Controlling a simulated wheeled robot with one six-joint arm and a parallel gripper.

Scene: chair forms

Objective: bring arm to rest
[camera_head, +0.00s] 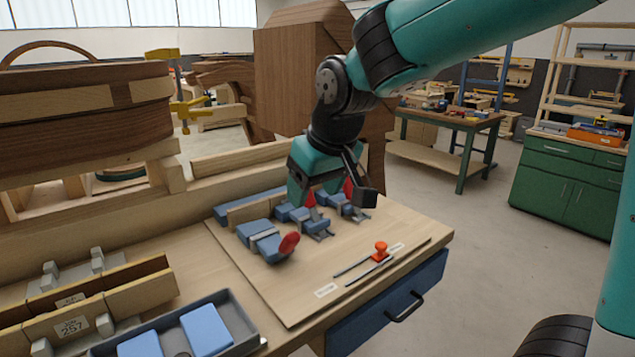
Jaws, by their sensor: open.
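My gripper (328,196) hangs at the end of my teal and black arm, pointing down over the wooden board on the bench. Its red fingertips are apart, close to the blue clamp blocks (303,218) on the board. I see nothing held between them, though the arm's wrist hides part of the area. Whether the fingertips touch the blocks I cannot tell. Another blue clamp block (262,238) with a red knob (289,243) sits to the left of the gripper.
The board (300,285) has a slotted rail with an orange-red knob (381,250) near its front. A grey tray (240,322) holding blue pads stands at front left, near wooden pieces. A large wooden form (290,85) stands behind the gripper. Open floor lies to the right.

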